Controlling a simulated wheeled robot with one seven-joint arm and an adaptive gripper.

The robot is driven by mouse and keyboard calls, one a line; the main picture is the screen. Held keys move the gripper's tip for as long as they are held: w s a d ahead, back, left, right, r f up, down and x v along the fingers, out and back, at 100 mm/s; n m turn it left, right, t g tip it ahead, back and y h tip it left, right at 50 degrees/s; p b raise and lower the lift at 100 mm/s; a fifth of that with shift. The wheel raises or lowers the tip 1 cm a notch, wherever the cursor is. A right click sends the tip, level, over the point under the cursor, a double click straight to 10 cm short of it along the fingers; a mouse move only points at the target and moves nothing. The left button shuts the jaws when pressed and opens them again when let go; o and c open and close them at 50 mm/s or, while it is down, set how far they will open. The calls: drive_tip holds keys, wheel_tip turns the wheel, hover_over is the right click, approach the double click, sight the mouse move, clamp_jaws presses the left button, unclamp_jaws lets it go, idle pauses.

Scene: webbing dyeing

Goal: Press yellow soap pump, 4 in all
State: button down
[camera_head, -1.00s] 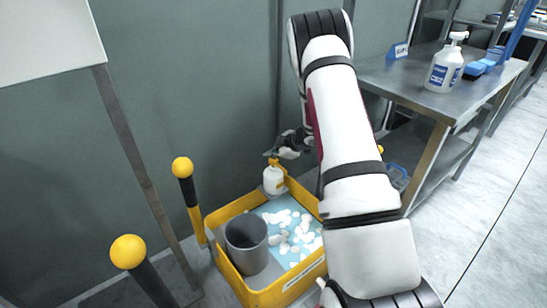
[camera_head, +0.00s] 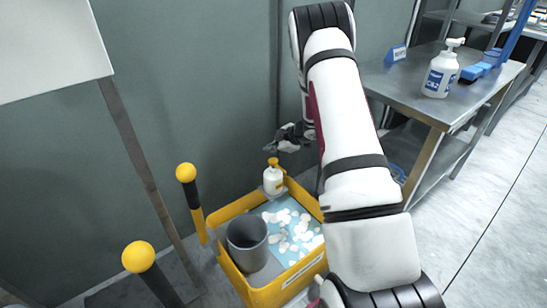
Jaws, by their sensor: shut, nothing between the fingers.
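The yellow soap pump (camera_head: 272,163) tops a small white bottle (camera_head: 273,181) that stands upright at the back corner of a yellow-rimmed crate. My gripper (camera_head: 284,146) is shut and empty. In the picture it is just above and to the right of the pump head, with a small gap showing between them. My arm comes down from the upper right, and part of the wrist is hidden behind it.
The yellow crate (camera_head: 268,295) also holds a grey cup (camera_head: 246,244) and white pebble-like pieces on a blue sheet. Posts with yellow balls (camera_head: 186,172) stand at the left. A steel table (camera_head: 400,90) at the right carries a white pump bottle (camera_head: 441,72).

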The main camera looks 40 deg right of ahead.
drive_tip(key=shift+r+p, duration=1.1)
drive_tip(key=shift+r, duration=0.4)
drive_tip(key=s+r+m+h, duration=0.3)
drive_tip(key=r+m+h, duration=0.25)
drive_tip(key=r, duration=1.55)
drive_tip(key=s+a+r+m+g+h, duration=0.1)
drive_tip(key=s+a+r+m, duration=0.1)
drive_tip(key=s+a+r, duration=0.3)
drive_tip(key=s+a+r+m+g, duration=0.2)
drive_tip(key=s+r, duration=0.1)
drive_tip(key=s, duration=0.3)
drive_tip(key=s+a+m+g+y, duration=0.1)
drive_tip(key=s+a+g, duration=0.1)
drive_tip(key=s+a, duration=0.75)
drive_tip(key=s+a+m+g+y, duration=0.15)
drive_tip(key=s+a, duration=0.25)
drive_tip(key=s, duration=1)
drive_tip(key=s+a+g+y, duration=0.2)
drive_tip(key=s+a, duration=0.4)
drive_tip(key=s, duration=0.6)
wheel_tip(320, 180, up, 24)
drive_tip(key=t+p, duration=0.3)
drive_tip(key=p, duration=1.8)
drive_tip(key=shift+w+f+t+p, duration=0.15)
drive_tip(key=shift+w+t+p, duration=0.2)
drive_tip(key=shift+w, duration=0.1)
